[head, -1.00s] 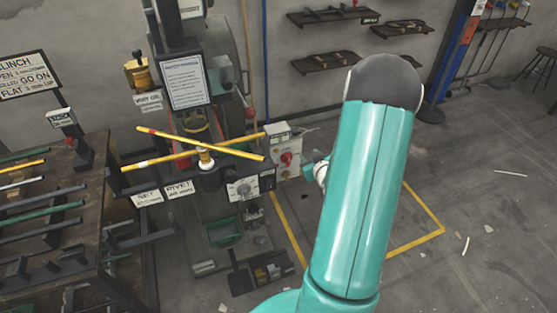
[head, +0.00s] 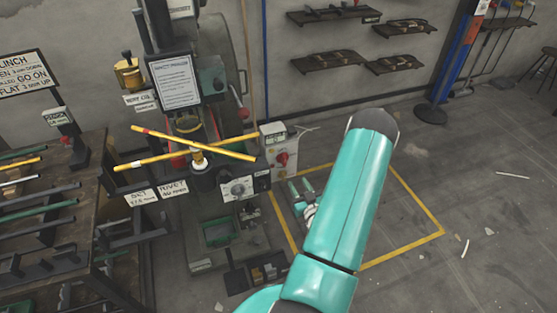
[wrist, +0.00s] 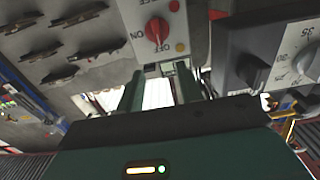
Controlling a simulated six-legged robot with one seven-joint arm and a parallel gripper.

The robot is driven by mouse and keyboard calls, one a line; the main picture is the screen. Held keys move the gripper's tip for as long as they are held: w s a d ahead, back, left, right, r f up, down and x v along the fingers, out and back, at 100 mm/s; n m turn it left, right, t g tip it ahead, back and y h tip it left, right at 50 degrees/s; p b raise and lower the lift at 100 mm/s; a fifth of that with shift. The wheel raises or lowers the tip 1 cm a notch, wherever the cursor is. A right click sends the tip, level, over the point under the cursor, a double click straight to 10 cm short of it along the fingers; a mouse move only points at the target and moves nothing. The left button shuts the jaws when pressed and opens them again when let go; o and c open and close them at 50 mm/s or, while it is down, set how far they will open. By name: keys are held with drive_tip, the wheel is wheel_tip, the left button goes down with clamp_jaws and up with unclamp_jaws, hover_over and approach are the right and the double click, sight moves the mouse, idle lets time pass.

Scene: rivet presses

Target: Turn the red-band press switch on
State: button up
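The red rotary switch (head: 281,158) sits on a pale box (head: 272,141) at the right side of the grey press (head: 223,45). In the wrist view the red switch (wrist: 157,31) is near the top, with ON and OFF printed beside it; I cannot tell its setting for sure. A small red button (wrist: 174,6) and a yellow one (wrist: 180,47) are beside it. My gripper (head: 300,188) is below and right of the box, apart from the switch. Its two teal fingers (wrist: 160,90) are spread with nothing between them.
A dial box (head: 238,189) is left of the switch; its black knob (wrist: 252,70) is right of my fingers in the wrist view. Crossed yellow rods (head: 185,148) stick out before the press. A rod rack (head: 60,225) stands left. Floor inside the yellow line (head: 402,253) is mostly clear.

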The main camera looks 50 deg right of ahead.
sight(285, 159)
drive_tip(key=x, duration=1.3)
drive_tip(key=shift+w+d, duration=0.2)
drive_tip(key=shift+d, duration=0.1)
clamp_jaws()
